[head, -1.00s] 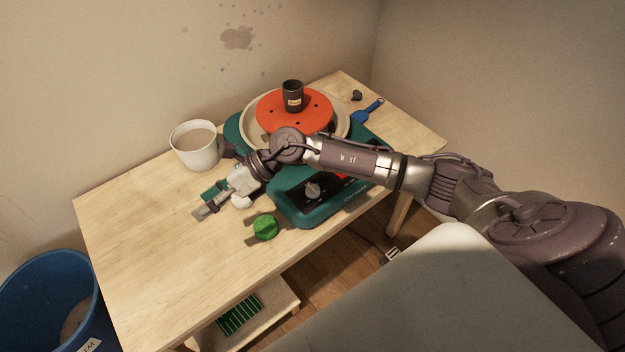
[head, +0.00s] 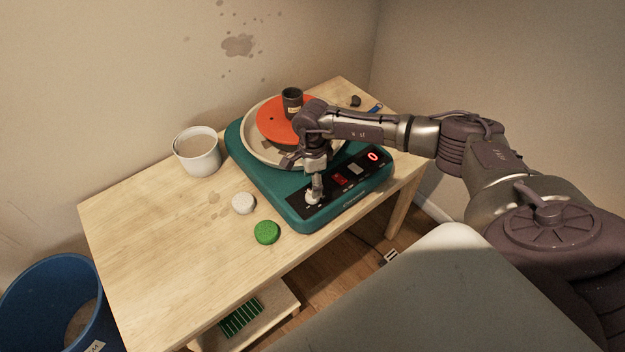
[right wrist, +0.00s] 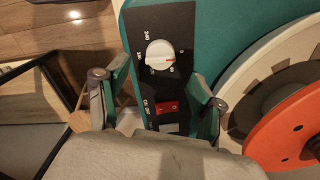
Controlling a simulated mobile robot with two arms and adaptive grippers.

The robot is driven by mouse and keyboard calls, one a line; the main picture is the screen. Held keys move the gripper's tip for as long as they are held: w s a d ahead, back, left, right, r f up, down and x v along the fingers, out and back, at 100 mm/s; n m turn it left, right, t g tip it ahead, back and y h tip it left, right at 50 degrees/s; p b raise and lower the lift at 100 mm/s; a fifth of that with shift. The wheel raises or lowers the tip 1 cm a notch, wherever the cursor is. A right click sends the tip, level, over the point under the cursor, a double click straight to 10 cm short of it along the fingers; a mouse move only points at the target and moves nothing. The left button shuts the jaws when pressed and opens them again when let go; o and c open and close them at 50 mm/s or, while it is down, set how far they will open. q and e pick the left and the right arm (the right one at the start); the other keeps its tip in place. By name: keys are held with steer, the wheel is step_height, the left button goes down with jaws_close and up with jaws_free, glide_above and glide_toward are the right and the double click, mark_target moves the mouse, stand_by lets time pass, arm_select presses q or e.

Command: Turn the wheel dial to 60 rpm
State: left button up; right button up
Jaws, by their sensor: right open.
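The white wheel dial (head: 310,199) sits on the black panel at the near left of the teal pottery wheel (head: 258,178). In the right wrist view the dial (right wrist: 159,54) shows whole, with printed numbers around it; its exact setting is too small to read. The red display (head: 373,156) reads 0. My right gripper (head: 317,186) points down at the dial from just above. In the right wrist view its fingers (right wrist: 160,80) are spread and empty, with the dial ahead between them. I cannot tell whether they touch it. My left gripper is not in view.
A red switch (right wrist: 168,107) is beside the dial. A dark cup (head: 292,101) stands on the orange disc (head: 272,122). A white mug (head: 197,152), a pale round piece (head: 243,203) and a green one (head: 267,232) are on the table left of the wheel. The table's front left is clear.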

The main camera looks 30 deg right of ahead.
steer(key=shift+f+p, duration=0.35)
steer(key=shift+f, duration=2.3)
steer(key=c, duration=1.2)
steer(key=shift+o, duration=0.3)
steer(key=shift+m, duration=0.3)
steer(key=m+b, duration=0.1)
steer(key=m, duration=0.3)
steer(key=shift+m, duration=0.3)
steer(key=m, duration=0.3)
steer(key=shift+m+b, duration=0.3)
steer(key=shift+b, duration=0.05)
steer(key=shift+w+m, duration=0.1)
steer(key=shift+m, duration=1.3)
